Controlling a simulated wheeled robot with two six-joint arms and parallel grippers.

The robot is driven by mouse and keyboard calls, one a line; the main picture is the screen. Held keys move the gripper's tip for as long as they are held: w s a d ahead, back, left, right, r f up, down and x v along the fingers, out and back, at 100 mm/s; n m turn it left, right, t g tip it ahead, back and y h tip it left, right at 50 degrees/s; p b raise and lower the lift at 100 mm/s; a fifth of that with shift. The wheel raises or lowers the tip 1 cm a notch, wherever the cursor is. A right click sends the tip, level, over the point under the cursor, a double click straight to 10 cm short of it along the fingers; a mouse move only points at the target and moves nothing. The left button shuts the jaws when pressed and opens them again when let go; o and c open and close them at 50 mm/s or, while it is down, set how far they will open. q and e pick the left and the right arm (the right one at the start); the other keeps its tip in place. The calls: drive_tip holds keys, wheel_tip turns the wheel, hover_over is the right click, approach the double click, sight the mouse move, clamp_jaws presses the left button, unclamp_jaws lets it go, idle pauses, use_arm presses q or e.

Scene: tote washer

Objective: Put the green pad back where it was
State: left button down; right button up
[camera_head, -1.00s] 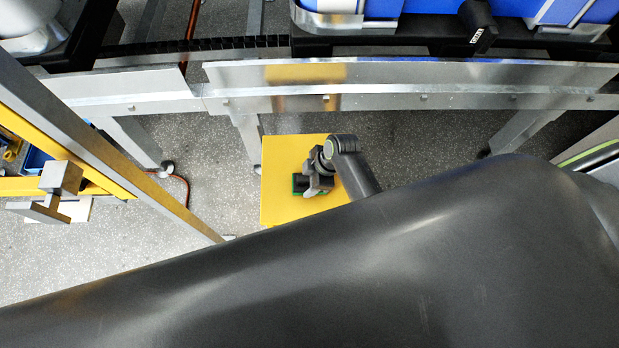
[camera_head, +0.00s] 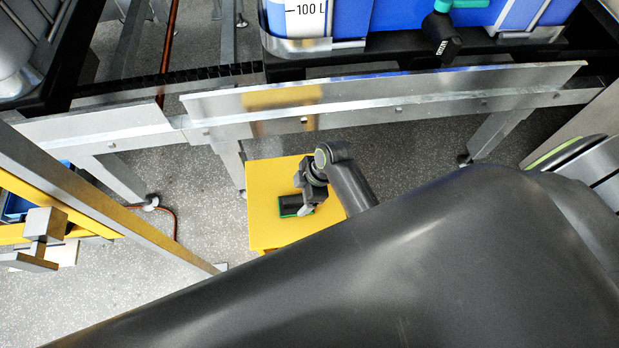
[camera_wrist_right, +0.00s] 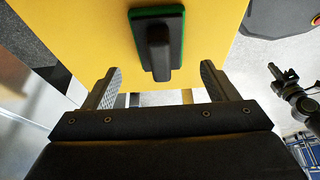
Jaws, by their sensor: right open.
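The green pad (camera_head: 286,211) lies on the flat yellow top of a box-like stand (camera_head: 264,178). It has a dark block-shaped handle on a thin green base. In the right wrist view the pad (camera_wrist_right: 176,14) lies flat on the yellow surface, its handle towards me. My right gripper (camera_head: 308,200) is beside the handle, at its right in the head view. In the right wrist view the right gripper (camera_wrist_right: 158,82) is open, its fingers apart on either side of the handle's near end and not touching it. My left gripper is not in view.
A metal rail on legs (camera_head: 350,112) runs behind the stand, with blue containers (camera_head: 400,14) above it. A slanted grey post (camera_head: 120,215) and yellow frame stand at the left. Speckled floor (camera_head: 205,215) lies open between post and stand.

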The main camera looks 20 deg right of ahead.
drive_tip(key=v, duration=0.6)
drive_tip(key=shift+r+p, duration=0.3)
drive_tip(key=shift+p, duration=0.1)
drive_tip(key=shift+d, duration=0.15)
